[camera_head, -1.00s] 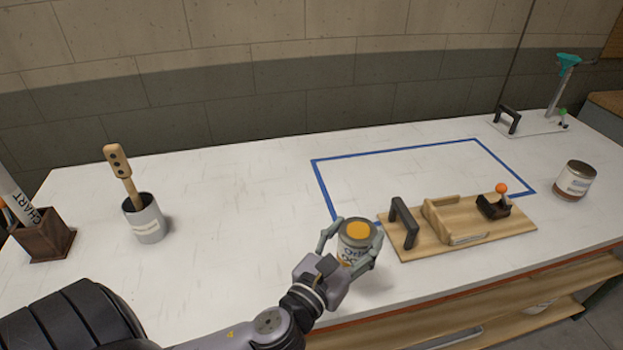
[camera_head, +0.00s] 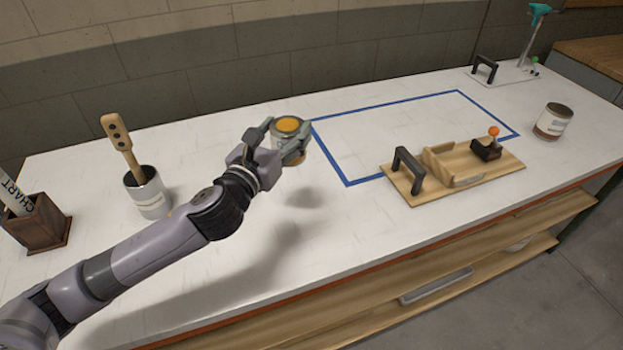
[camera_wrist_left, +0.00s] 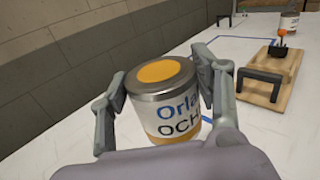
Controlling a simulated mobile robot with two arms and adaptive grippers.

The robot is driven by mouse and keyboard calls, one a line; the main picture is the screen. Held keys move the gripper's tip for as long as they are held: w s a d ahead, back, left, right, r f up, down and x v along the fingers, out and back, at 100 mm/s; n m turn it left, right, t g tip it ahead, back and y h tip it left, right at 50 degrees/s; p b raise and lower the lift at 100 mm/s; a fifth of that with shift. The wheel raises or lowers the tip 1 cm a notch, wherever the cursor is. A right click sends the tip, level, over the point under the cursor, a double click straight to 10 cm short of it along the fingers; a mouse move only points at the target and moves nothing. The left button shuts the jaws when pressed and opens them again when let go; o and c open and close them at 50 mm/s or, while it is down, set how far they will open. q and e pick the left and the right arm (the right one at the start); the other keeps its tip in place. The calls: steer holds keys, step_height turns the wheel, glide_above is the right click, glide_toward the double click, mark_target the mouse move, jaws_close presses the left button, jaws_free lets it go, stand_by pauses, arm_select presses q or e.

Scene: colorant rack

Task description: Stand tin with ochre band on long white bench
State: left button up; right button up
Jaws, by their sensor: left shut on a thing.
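The tin with the ochre band (camera_head: 290,127) has an ochre disc on its lid and a white label; the left wrist view shows part of the lettering on the tin (camera_wrist_left: 168,105). My left gripper (camera_head: 277,143) is shut on its sides and holds it upright above the long white bench (camera_head: 330,240). A shadow lies on the bench below it. In the left wrist view the fingers (camera_wrist_left: 165,100) stand on both sides of the tin. My right gripper is not in view.
A blue taped rectangle (camera_head: 348,184) lies right of the tin. A wooden board with a black handle (camera_head: 408,170) stands in front of it. A brown-banded tin (camera_head: 553,121) is far right. A grey pot with a brush (camera_head: 148,193) and a brown box (camera_head: 38,225) stand left.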

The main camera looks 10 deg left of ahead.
arm_select(q)
steer(key=shift+f+b, duration=2)
steer(key=shift+f, duration=7.3)
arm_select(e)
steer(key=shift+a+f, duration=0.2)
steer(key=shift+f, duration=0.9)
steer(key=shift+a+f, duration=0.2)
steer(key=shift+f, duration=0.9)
arm_select(q)
steer(key=o, duration=1.2)
steer(key=shift+f, duration=0.1)
steer(key=shift+o, duration=0.3)
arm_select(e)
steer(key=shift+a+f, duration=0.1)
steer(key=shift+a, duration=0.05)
arm_select(q)
steer(key=shift+s, duration=0.1)
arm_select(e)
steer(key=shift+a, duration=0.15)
